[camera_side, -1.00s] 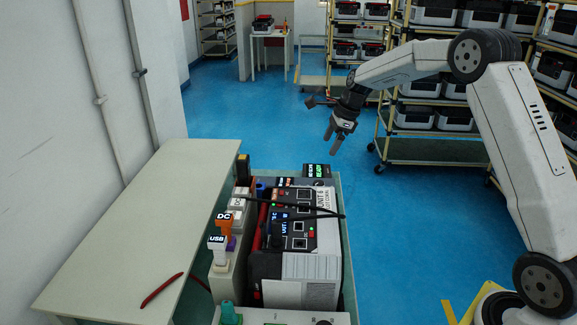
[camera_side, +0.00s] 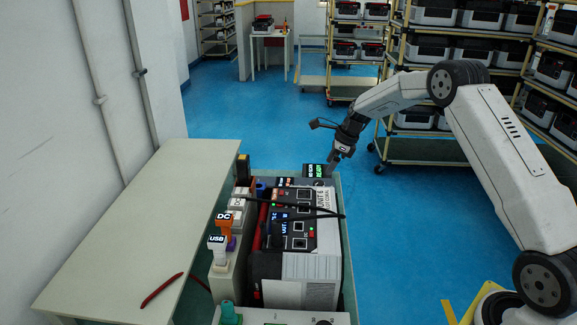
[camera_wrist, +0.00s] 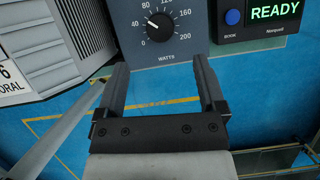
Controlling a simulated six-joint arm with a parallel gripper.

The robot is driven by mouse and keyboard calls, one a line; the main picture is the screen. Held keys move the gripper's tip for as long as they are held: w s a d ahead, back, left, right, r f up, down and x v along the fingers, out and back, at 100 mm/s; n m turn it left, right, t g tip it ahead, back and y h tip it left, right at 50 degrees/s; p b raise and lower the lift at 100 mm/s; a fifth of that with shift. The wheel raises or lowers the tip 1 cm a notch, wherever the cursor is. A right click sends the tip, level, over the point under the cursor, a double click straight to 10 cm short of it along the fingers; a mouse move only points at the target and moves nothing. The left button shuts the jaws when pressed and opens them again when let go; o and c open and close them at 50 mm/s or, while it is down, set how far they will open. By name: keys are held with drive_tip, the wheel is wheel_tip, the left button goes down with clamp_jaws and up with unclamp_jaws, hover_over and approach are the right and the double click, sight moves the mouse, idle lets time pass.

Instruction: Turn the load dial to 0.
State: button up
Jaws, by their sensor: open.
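The load dial (camera_wrist: 160,27) is a black round knob on a dark grey panel marked WATTS, at the top middle of the wrist view. Its scale runs from 0 at the lower left to 200 at the lower right. The white pointer mark appears to point left and slightly up, near 40. My gripper (camera_wrist: 161,72) is open, its two fingers apart with nothing between them. In the wrist view the fingertips lie just below the dial, one on each side. In the side view my gripper (camera_side: 330,167) is low at the unit's far end, where the dial cannot be made out.
A READY display (camera_wrist: 275,12) with a blue button stands right of the dial panel. A grey-white vented unit (camera_wrist: 60,45) is at the left. In the side view, USB and DC plugs (camera_side: 225,228) stand left of the unit.

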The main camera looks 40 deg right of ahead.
sight(319, 182)
drive_tip(key=shift+f, duration=0.15)
drive_tip(key=shift+x, duration=3.75)
clamp_jaws()
drive_tip(key=shift+n, duration=0.4)
drive_tip(key=n+g, duration=0.1)
drive_tip(key=n, duration=0.1)
drive_tip(key=n+g+y, duration=0.1)
drive_tip(key=n, duration=0.2)
drive_tip(key=shift+w, duration=0.15)
drive_tip(key=n+g, duration=0.1)
drive_tip(key=n, duration=0.1)
drive_tip(key=n+g, duration=0.1)
drive_tip(key=n, duration=0.2)
drive_tip(key=shift+n, duration=0.3)
drive_tip(key=shift+n+g, duration=0.3)
drive_tip(key=shift+n, duration=0.5)
